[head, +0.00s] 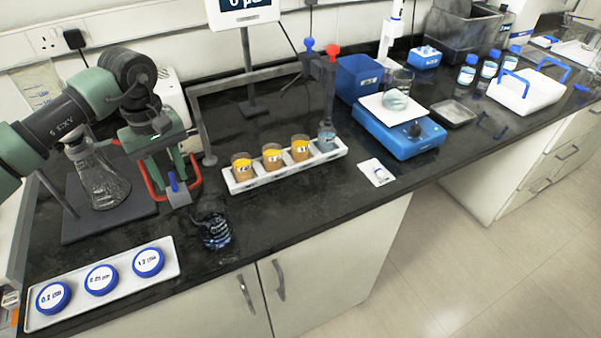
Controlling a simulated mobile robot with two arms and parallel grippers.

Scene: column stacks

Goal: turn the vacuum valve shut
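A small blue lever (173,182) stands upright on a grey block (180,197) at the left of the bench; it looks like the vacuum valve. My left gripper (177,188) reaches down over it from the upper left. Whether either finger touches the lever cannot be told. A conical glass flask (98,185) stands just left of the gripper, partly behind my arm. My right gripper is out of view.
A white rack (285,172) with several small vessels stands to the right, beside a grey frame (235,78). A dark glass (214,232) is near the front edge. A tray (120,302) of blue-rimmed discs lies front left. A blue stirrer (400,140) is further right.

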